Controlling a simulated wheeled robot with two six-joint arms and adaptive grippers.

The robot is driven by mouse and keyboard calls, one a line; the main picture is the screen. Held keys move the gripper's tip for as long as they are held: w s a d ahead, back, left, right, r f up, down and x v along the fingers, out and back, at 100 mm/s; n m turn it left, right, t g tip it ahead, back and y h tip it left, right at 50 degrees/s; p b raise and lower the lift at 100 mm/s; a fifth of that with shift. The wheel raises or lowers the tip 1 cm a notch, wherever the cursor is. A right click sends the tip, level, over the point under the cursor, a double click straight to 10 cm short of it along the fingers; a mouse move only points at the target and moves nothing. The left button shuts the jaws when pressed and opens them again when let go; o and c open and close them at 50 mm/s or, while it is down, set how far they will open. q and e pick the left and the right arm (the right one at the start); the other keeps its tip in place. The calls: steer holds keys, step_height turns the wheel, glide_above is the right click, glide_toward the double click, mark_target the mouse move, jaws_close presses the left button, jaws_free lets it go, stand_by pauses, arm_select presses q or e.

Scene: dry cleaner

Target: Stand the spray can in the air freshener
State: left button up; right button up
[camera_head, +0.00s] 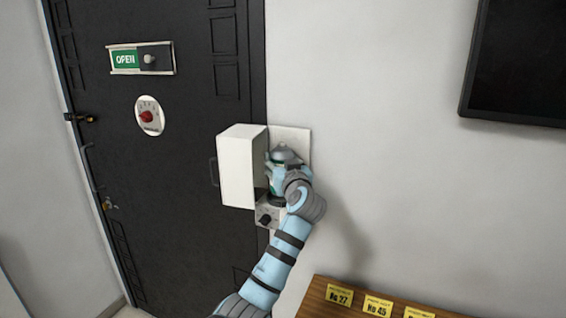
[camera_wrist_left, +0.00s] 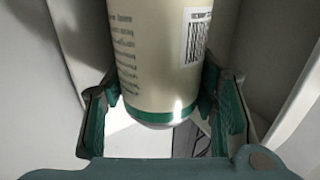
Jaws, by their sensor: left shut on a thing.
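The air freshener is a white wall-mounted box beside the dark door, its cover (camera_head: 236,170) swung open to the left and its back plate (camera_head: 298,139) on the wall. My left gripper (camera_head: 279,172) is at the open housing, shut on the spray can (camera_head: 285,155). The can stands upright, its grey top showing above my fingers. In the left wrist view the can (camera_wrist_left: 158,60) is cream with a green band and a barcode, between the two fingers of the gripper (camera_wrist_left: 162,112). Whether its base touches the housing is hidden. My right gripper is not in view.
A small unit with a black knob (camera_head: 266,218) sits just below the housing. The dark door (camera_head: 160,215) carries an OPEN sign (camera_head: 141,59) and a red-knobbed dial (camera_head: 148,116). A wooden counter (camera_head: 325,295) with yellow number cards is at lower right. A black screen (camera_head: 520,60) hangs at upper right.

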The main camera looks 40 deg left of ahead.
arm_select(q)
steer(key=shift+f, duration=0.2)
stand_by(0.3)
steer(key=shift+f+b, duration=0.7)
steer(key=shift+f, duration=0.05)
steer(key=o, duration=1.4)
steer(key=shift+s+r, duration=0.1)
step_height(320, 180, up, 7)
steer(key=p, duration=0.5)
steer(key=shift+r, duration=0.1)
